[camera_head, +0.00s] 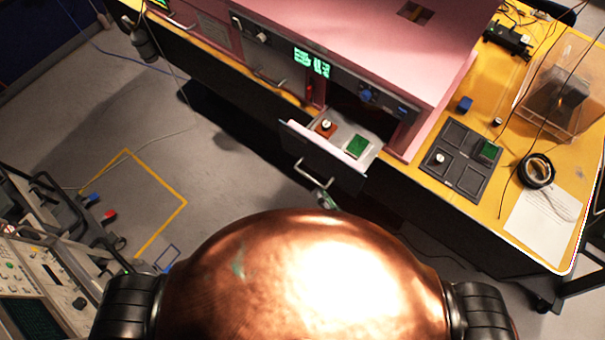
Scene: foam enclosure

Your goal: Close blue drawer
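An open drawer (322,158) sticks out of the pink cabinet's front, toward me. Its front is dark grey with a metal bar handle, and its inside is light; I see no clear blue on it. In it lie a green block (357,146) and an orange-red piece with a white knob (326,127). A small part of my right gripper (326,198) shows just below the drawer handle, above the copper dome of my own body. Its fingers are too small and hidden to tell open from shut, or whether it touches the handle. My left gripper is not in view.
The pink cabinet (390,35) stands on a yellow-topped bench (492,78). Right of the drawer lie a dark compartment tray (460,160), a black tape roll (537,170) and a clear box (562,90). The floor left of the drawer is open.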

